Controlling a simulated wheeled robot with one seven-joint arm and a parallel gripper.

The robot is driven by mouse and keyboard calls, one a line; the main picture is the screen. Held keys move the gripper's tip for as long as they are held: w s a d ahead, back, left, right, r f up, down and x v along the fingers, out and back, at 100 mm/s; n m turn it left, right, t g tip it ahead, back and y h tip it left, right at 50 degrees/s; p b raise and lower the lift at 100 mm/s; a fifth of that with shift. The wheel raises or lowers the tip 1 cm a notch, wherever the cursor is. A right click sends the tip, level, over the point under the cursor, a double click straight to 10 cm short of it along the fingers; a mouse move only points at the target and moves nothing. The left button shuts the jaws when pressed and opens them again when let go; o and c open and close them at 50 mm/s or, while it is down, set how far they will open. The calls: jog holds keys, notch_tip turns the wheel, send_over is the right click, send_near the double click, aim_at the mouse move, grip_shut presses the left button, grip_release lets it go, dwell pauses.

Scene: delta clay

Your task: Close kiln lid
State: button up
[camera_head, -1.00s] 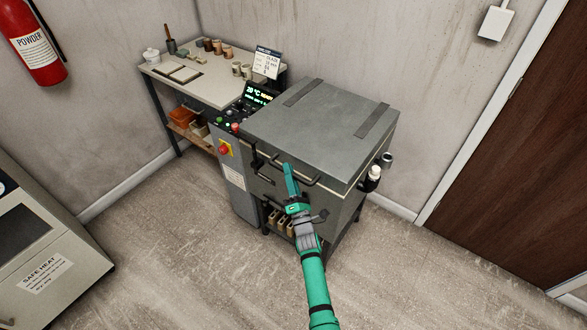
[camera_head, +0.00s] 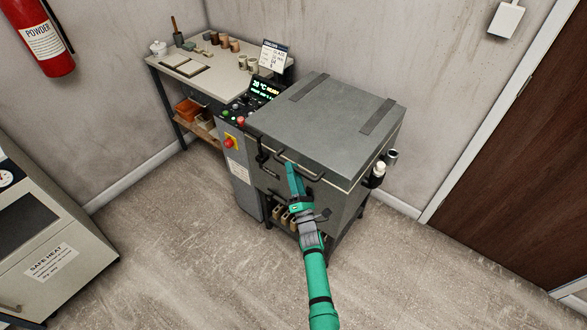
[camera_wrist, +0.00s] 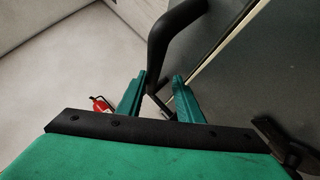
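The kiln (camera_head: 335,204) is a grey box on a dark stand, and its flat grey lid (camera_head: 325,112) lies down over the top. A thin pale seam shows below the lid's edge. A dark bar handle (camera_head: 312,176) runs along the lid's front; it looms large in the wrist view (camera_wrist: 160,50). My gripper (camera_head: 290,168) is at the handle in front of the lid. In the wrist view, my gripper's fingers (camera_wrist: 160,92) are apart, with the handle bar reaching down toward the gap between them. I cannot tell whether they touch it.
A control panel (camera_head: 252,97) with a red stop button stands left of the kiln. A worktable (camera_head: 205,85) with small pots is behind it. A grey cabinet (camera_head: 45,240) stands at left, a brown door (camera_head: 515,150) at right. The floor in front is clear.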

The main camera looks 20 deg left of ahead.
jog(key=shift+w+r, duration=0.1)
jog(key=shift+r, duration=0.1)
jog(key=shift+d, duration=0.1)
jog(key=shift+d, duration=0.15)
jog(key=v, duration=1)
jog(key=shift+s+f, duration=0.2)
jog(key=shift+s, duration=0.1)
